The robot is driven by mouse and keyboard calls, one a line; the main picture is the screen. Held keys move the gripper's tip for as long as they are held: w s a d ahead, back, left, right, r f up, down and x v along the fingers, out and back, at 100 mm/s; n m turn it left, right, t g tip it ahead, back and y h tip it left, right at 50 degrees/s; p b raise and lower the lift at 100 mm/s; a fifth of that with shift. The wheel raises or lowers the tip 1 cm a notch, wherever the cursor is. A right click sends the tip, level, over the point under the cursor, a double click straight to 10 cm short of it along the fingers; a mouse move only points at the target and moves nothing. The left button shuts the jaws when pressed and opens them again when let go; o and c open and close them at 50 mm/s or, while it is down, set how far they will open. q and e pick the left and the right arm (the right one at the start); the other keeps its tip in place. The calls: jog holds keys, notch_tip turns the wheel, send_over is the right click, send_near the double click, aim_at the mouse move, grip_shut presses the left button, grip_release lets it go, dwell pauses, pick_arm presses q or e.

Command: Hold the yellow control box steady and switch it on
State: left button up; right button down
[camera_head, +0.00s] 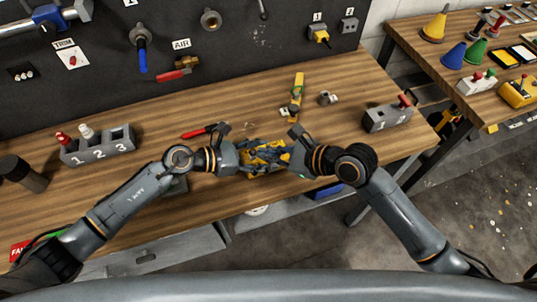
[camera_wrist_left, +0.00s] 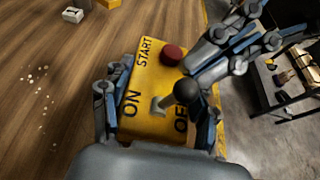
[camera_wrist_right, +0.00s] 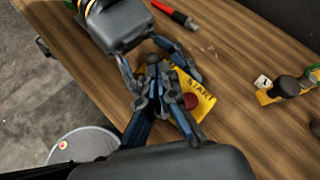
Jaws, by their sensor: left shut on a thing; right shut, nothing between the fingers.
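The yellow control box (camera_head: 268,150) sits on the wooden workbench, mostly hidden by my grippers in the head view. In the left wrist view the box (camera_wrist_left: 150,75) shows a red button (camera_wrist_left: 173,54) by START and a black-knobbed lever (camera_wrist_left: 186,92) between ON and OFF. The knob appears toward the OFF side. My left gripper (camera_wrist_left: 158,112) is shut on the box, one finger on each side. My right gripper (camera_wrist_right: 155,75) is shut and empty, its fingertips over the box close to the knob; I cannot tell whether they touch it.
A grey holder (camera_head: 98,148) marked 1, 2, 3 stands at left, another grey block (camera_head: 388,115) at right. A red-and-black tool (camera_head: 205,131) and a yellow part (camera_head: 297,95) lie behind the box. The dark tool panel (camera_head: 100,50) rises at the back.

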jog(key=shift+w+a+r, duration=0.25)
jog(key=shift+w+r, duration=0.05)
jog(key=shift+w, duration=0.3)
jog(key=shift+w+a+r, duration=0.1)
jog(key=shift+w, duration=0.25)
dwell(0.4)
jog(key=shift+r, duration=0.8)
jog(key=s+d+r, duration=0.1)
jog(key=d+r, duration=0.5)
jog(key=r, duration=0.1)
jog(key=shift+s+d+r, duration=0.2)
jog(key=shift+s+d, duration=0.05)
jog(key=shift+d, duration=0.05)
